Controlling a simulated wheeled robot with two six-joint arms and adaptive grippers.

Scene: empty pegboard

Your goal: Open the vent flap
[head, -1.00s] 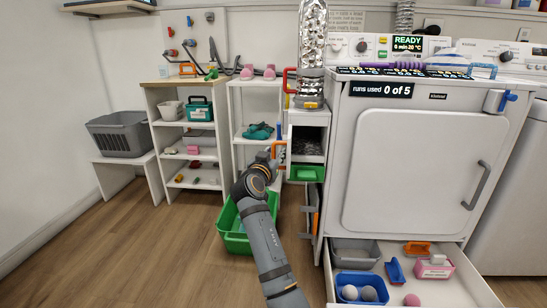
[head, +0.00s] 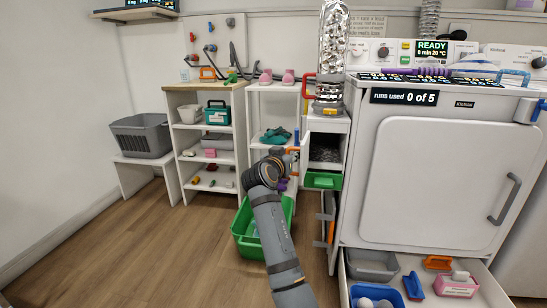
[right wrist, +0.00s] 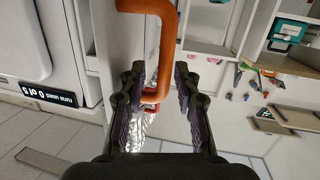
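An orange handle (head: 293,150) stands at the left side of the narrow white cabinet (head: 342,126) beside the dryer. It seems to sit on a thin white panel seen nearly edge-on. I cannot tell for sure that this panel is the vent flap. My right gripper (head: 286,160) is at the handle. In the right wrist view, the orange handle (right wrist: 164,60) reaches between the open fingers of the gripper (right wrist: 158,98), with space visible on both sides. The cabinet's upper compartment shows a dark grey interior. My left gripper is not in view.
A silver foil duct (head: 331,50) with a red handle (head: 307,86) rises from the cabinet top. A green drawer front (head: 323,180) is below the opening. The dryer (head: 450,170) stands right, its lower drawer out. A green bin (head: 240,238) is on the floor behind my arm.

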